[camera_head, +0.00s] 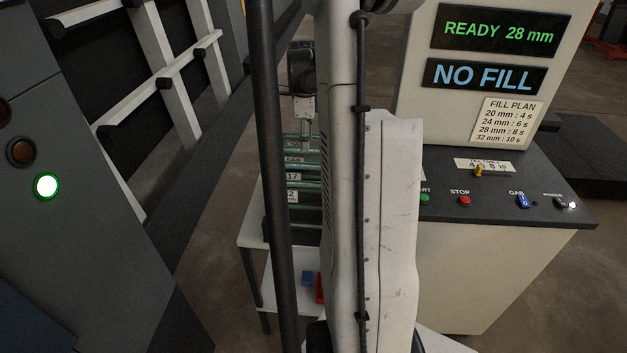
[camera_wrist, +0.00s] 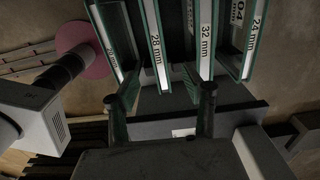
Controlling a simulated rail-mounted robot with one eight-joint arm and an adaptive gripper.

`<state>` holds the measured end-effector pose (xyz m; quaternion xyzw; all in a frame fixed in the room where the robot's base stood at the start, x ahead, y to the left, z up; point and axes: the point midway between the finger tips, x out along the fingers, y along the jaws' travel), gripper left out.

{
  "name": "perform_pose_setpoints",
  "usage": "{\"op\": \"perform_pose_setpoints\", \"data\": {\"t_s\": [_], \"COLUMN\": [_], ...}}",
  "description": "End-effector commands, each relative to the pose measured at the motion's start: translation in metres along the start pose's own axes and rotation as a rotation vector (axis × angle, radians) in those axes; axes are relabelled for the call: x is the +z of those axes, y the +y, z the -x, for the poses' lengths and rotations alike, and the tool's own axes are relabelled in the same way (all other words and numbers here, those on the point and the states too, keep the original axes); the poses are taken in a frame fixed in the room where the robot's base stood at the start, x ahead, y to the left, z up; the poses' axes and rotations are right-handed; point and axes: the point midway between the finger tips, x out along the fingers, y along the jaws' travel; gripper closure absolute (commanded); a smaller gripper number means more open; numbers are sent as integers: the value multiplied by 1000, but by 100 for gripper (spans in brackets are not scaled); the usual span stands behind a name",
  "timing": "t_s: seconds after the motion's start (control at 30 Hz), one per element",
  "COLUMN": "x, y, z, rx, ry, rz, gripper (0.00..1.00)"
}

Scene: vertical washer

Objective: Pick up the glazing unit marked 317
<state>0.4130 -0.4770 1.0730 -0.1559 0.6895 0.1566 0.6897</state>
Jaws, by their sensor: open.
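Several glazing units stand side by side in a dark rack left of my arm in the camera_head view. One unit (camera_head: 293,178) has a partly covered label of which "17" shows; a full 317 is not readable. In the camera_wrist view, unit edges read 20 mm, 28 mm (camera_wrist: 155,45), 32 mm (camera_wrist: 206,40) and 24 mm (camera_wrist: 254,40). A face label there ends in "04". My gripper (camera_wrist: 162,90) is open, its fingers spread near the unit ends. The 28 mm edge shows between them; contact cannot be told. My arm hides part of the rack.
A white table (camera_head: 252,238) carries the rack. To the right is a control console (camera_head: 500,190) with displays reading READY 28 mm and NO FILL. A dark machine with a lit green lamp (camera_head: 46,186) and white rails stands left. A pink disc (camera_wrist: 84,48) is left in the camera_wrist view.

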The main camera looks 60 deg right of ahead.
Motion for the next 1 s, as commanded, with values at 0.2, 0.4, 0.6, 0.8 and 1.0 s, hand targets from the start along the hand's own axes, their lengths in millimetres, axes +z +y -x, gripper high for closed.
{"op": "perform_pose_setpoints", "data": {"t_s": [0.2,0.4,0.6,0.8,1.0], "x": [1,1,1,3,4], "y": [0,0,0,2,2], "z": [-36,-68,-82,-99,-124], "rx": [0,-1,-1,-1,-1], "ry": [0,0,0,0,0], "rz": [1,2,3,3,3], "gripper": [56,56,56,56,56]}}
